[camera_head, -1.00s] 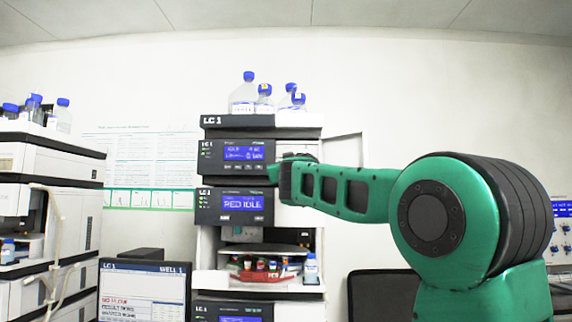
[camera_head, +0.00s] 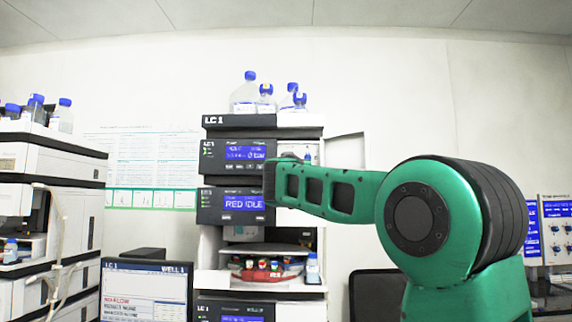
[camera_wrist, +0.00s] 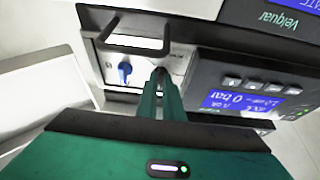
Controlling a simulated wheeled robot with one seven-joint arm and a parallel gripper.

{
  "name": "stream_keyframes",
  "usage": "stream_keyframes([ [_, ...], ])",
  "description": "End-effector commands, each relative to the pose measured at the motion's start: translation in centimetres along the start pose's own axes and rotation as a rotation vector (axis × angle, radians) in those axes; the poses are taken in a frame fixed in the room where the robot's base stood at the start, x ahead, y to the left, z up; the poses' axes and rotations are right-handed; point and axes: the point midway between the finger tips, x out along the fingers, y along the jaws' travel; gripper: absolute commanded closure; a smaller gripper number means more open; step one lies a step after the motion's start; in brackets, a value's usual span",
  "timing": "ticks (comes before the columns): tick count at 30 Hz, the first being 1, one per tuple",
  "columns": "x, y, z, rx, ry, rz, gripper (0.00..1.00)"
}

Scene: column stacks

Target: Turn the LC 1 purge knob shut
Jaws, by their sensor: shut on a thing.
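In the wrist view my gripper (camera_wrist: 160,78) has its two green fingers close together at the pump's front panel. They are shut on a small dark knob (camera_wrist: 159,71), mostly hidden by the fingertips, which appears to be the purge knob. A blue knob (camera_wrist: 124,73) sits just left of the fingers, apart from them. In the head view the LC 1 pump module (camera_head: 236,153) is in the upper part of the stack, its display reading about 0 bar. My forearm covers the fingers and knob there.
Blue-capped bottles (camera_head: 267,96) stand on top of the stack. Below are a second module reading RED IDLE (camera_head: 243,203) and a red vial tray (camera_head: 262,274). A monitor (camera_head: 142,290) stands lower left.

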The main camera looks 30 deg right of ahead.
Motion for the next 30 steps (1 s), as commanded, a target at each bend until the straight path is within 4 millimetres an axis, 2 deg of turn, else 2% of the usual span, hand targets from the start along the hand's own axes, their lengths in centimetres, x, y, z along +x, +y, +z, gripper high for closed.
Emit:
stream_keyframes([
  [1,0.1,-0.31,0.03,0.003,0.001,-0.006,0.88],
  [3,0.11,-0.29,0.03,0.003,0.001,-0.006,0.74],
  [21,0.17,0.47,0.2,-0.005,-0.003,0.008,0.74],
  [30,0.06,0.21,0.03,-0.002,0.0,0.003,0.74],
])
